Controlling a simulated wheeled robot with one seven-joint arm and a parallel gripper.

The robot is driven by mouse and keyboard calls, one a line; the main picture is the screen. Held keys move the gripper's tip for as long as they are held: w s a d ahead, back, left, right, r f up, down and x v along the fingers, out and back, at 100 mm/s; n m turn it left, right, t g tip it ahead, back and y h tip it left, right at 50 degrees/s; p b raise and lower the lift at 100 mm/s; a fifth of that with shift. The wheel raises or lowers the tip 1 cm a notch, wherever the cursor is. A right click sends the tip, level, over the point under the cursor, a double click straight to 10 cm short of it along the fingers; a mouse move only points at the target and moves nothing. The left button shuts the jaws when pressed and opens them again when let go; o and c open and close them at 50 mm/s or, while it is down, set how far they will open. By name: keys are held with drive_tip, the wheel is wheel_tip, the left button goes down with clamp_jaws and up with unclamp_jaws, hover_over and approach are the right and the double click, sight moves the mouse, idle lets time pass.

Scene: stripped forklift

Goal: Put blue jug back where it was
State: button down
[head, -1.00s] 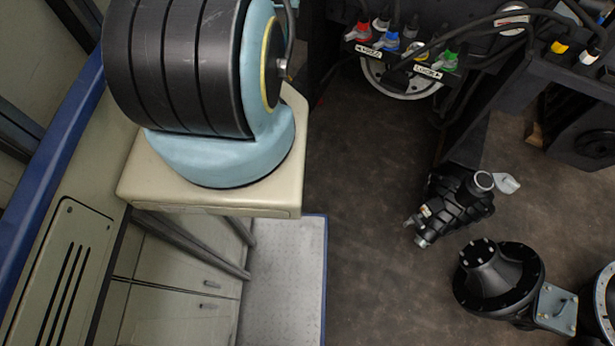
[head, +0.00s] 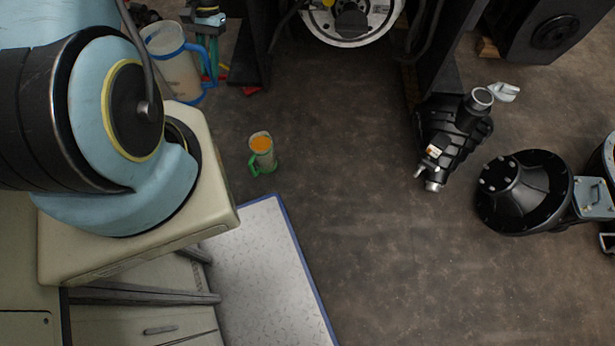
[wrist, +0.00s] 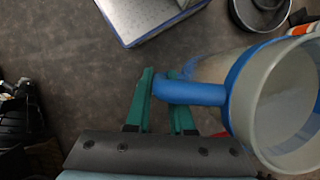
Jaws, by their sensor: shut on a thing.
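The blue jug (head: 172,62) is a clear, whitish jug with a blue rim and blue handle. It is at the upper left of the head view, partly behind my arm. In the wrist view the jug (wrist: 285,105) fills the right side, with its open mouth facing the camera. My gripper (wrist: 164,92) has green fingers closed on either side of the blue handle. In the head view my gripper (head: 208,50) is at the jug's right side. I cannot tell whether the jug's base touches the floor.
A smaller jug with a green handle and orange inside (head: 262,152) stands on the floor. Black machine parts (head: 455,135) and a black flanged housing (head: 525,190) lie to the right. The forklift's dark frame (head: 440,60) is at the back. The middle floor is clear.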

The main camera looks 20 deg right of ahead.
drive_tip(key=s+d+f+m+t+b, duration=0.1)
drive_tip(key=s+d+f+m+b, duration=0.3)
drive_tip(key=f+b, duration=1.1)
drive_tip(key=s+d+f+m+t+b, duration=0.2)
drive_tip(key=s+d+f+m+b, duration=0.2)
drive_tip(key=d+f+b, duration=0.5)
drive_tip(key=s+d+f+m+t+y+b, duration=0.1)
drive_tip(key=s+d+f+m+b, duration=0.4)
drive_tip(key=f+b, duration=1.8)
wheel_tip(320, 180, down, 9)
drive_tip(key=d+m+t, duration=0.1)
drive_tip(key=d+m, duration=0.1)
drive_tip(key=m, duration=0.1)
drive_tip(key=shift+d+r, duration=0.15)
drive_tip(key=shift+r, duration=0.05)
drive_tip(key=shift+f, duration=0.1)
drive_tip(key=c, duration=0.8)
unclamp_jaws()
